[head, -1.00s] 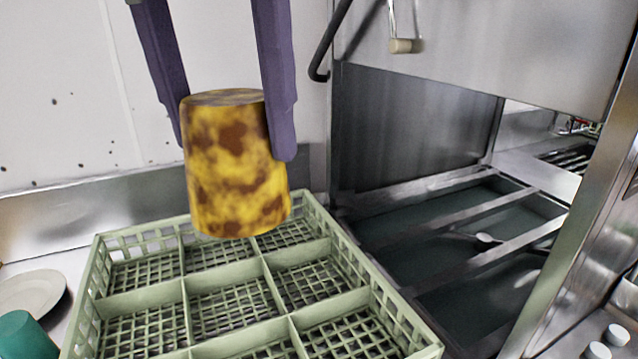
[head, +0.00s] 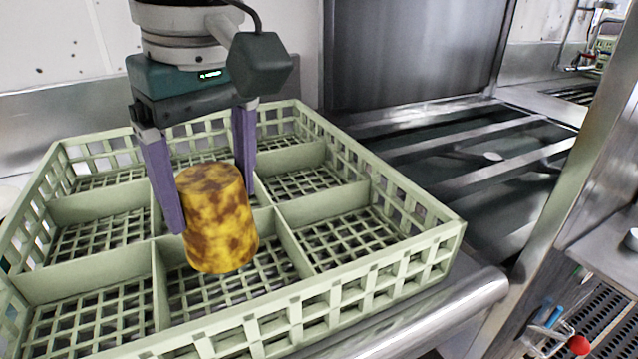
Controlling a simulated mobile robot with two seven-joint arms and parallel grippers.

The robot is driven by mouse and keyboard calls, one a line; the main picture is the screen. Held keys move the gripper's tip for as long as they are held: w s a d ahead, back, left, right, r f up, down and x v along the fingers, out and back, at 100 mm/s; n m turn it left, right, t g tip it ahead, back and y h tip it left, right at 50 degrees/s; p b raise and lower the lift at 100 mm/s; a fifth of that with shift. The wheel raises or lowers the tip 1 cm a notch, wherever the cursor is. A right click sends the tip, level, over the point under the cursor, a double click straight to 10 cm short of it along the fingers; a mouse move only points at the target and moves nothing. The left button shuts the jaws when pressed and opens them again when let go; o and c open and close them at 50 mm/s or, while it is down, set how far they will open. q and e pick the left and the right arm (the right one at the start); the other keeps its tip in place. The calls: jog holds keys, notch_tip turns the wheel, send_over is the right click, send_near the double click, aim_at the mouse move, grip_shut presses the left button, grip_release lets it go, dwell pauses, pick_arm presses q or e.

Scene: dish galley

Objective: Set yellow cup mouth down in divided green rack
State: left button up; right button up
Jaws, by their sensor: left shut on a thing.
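The yellow cup (head: 216,222) is mottled with brown patches and is upside down, its wider mouth end facing down and its base up. My left gripper (head: 209,208) is shut on it, one finger on each side, pointing down from above. The divided green rack (head: 325,203) is pale green, with lattice walls and floor and solid dividers. The other compartments I see are empty. My right gripper is not in view.
The rack stands on a metal counter with a rounded front edge (head: 450,310). A metal post (head: 575,150) rises further right. Blue and red items (head: 578,345) lie at the lower right.

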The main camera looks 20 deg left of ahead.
pick_arm(q)
notch_tip(320, 180, down, 8)
jog(key=shift+r, duration=0.25)
jog(key=shift+f, duration=0.2)
jog(key=o, duration=1.2)
jog(key=shift+r, duration=0.1)
